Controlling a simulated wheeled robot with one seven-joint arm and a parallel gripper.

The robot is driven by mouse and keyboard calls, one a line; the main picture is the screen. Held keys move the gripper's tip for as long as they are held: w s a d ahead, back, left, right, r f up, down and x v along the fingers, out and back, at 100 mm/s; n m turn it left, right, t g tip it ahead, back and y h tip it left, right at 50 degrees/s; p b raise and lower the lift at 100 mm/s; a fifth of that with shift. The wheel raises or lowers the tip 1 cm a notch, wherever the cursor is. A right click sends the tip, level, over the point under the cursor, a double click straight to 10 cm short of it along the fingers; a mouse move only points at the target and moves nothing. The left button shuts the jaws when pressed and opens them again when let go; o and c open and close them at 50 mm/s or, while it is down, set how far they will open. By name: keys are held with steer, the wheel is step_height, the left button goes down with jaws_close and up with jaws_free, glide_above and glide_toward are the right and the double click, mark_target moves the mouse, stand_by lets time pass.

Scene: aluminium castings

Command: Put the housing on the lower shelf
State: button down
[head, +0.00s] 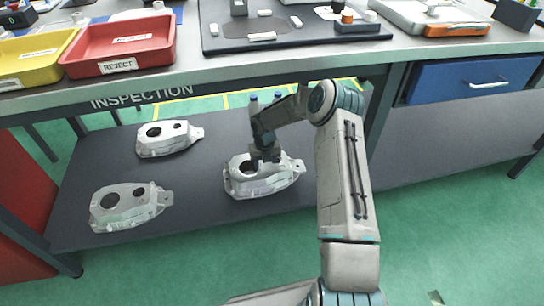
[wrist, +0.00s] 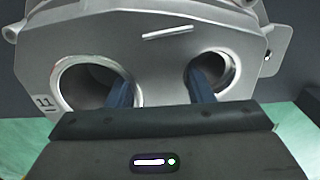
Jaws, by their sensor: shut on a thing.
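The housing (head: 277,183) is a silvery aluminium casting with two round bores. It is at the lower shelf (head: 215,140), right of two similar castings and near the front edge. It looks level; I cannot tell whether its underside touches the shelf. My gripper (head: 262,160) comes down on it from above. In the wrist view, the housing's flat face (wrist: 155,62) bears the number 11. My gripper's two dark blue fingers (wrist: 160,92) reach into the two bores, shut on the wall between them. The fingertips are hidden inside.
Two similar castings stand on the shelf, one at back left (head: 168,138) and one at front left (head: 127,207). The bench top (head: 200,69) overhangs the shelf, with a red reject tray (head: 120,45) on it. A blue drawer (head: 470,83) hangs at the right.

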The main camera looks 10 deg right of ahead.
steer(key=shift+s+a+f, duration=0.2)
steer(key=shift+a, duration=0.1)
steer(key=shift+f+b, duration=1.1)
steer(key=shift+f, duration=0.85)
steer(key=shift+f, duration=0.1)
steer(key=c, duration=0.7)
jaws_free()
steer(key=shift+f, duration=0.1)
steer(key=shift+r+p, duration=1.6)
steer(key=shift+r, duration=2.3)
